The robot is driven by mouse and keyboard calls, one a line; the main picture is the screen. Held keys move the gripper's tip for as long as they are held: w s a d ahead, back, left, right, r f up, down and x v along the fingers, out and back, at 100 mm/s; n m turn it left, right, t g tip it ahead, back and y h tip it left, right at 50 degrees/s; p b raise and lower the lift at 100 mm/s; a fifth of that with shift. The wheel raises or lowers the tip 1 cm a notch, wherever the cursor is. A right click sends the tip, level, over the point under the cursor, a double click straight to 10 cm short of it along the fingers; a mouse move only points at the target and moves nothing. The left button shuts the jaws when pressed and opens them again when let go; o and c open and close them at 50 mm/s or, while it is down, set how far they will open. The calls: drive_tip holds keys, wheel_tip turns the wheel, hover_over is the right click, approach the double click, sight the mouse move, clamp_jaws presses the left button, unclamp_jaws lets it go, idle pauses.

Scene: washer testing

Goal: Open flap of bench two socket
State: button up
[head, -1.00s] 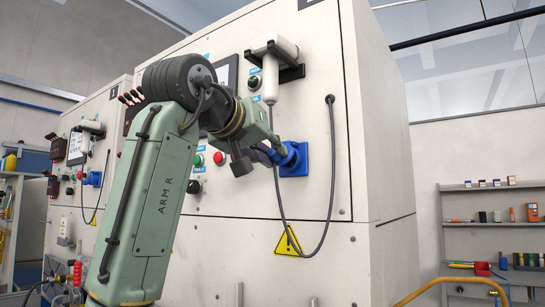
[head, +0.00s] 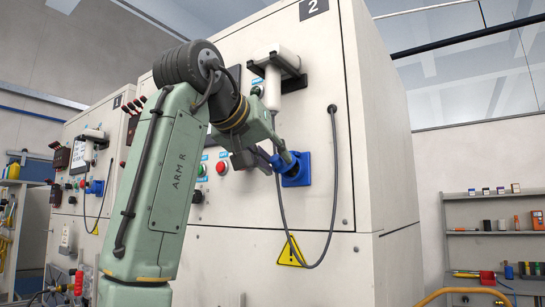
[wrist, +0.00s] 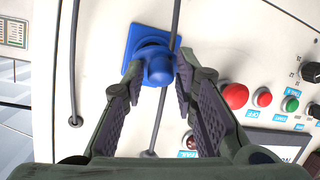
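The bench two socket (head: 296,174) is a blue square plate with a round blue flap on the front of the cabinet marked 2. In the wrist view its plate (wrist: 133,40) and the rounded flap (wrist: 158,68) lie at the top centre; the flap looks closed. My gripper (head: 276,160) is at the left side of the socket. In the wrist view my gripper (wrist: 157,78) is open, with one finger on each side of the flap and nothing held. I cannot tell whether either fingertip touches the blue part.
A grey cable (head: 333,150) hangs in a loop past the socket and crosses behind the fingers in the wrist view. Red and green buttons (wrist: 235,96) sit beside the right finger. A white handheld device (head: 272,88) hangs in a black holder above.

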drive_tip(key=shift+o, duration=1.1)
drive_tip(key=shift+s+a+r, duration=0.15)
drive_tip(key=shift+s+a, duration=0.15)
drive_tip(key=shift+s, duration=0.2)
drive_tip(key=s+f+v, duration=0.1)
drive_tip(key=f+v, duration=0.2)
drive_tip(key=v, duration=1.2)
drive_tip(key=shift+s+a+f, duration=0.15)
drive_tip(key=shift+a, duration=0.1)
